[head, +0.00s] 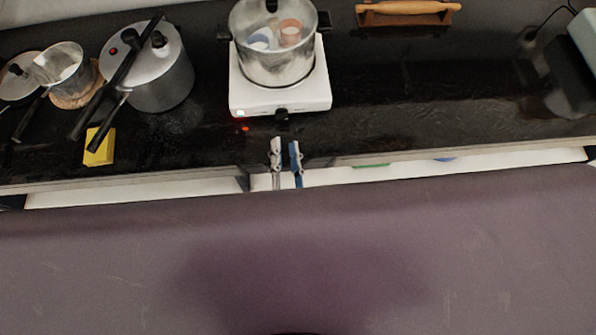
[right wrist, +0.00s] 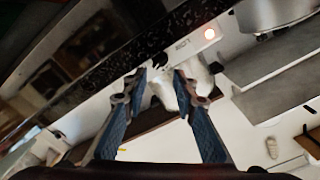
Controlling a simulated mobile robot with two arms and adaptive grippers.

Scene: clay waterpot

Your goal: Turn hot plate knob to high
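The white hot plate (head: 243,92) stands on the dark counter in the head view, with a glass-lidded steel pot (head: 272,65) on it. Its black knob (head: 281,115) is at the middle of the front face. A lit red light (head: 240,113) is left of the knob. My right gripper (head: 285,143) is just in front of the knob, apart from it, at the counter's front edge. In the right wrist view its fingers (right wrist: 160,80) are spread with nothing between them. The dark knob (right wrist: 160,60) and glowing light (right wrist: 210,33) show beyond the tips. My left gripper is not in view.
A pressure cooker (head: 165,78) and a smaller pot (head: 62,65) stand on the left of the counter. A yellow block (head: 100,146) lies near the front edge. A wooden-handled item (head: 408,12) is at the back. The counter right of the hot plate is mostly clear.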

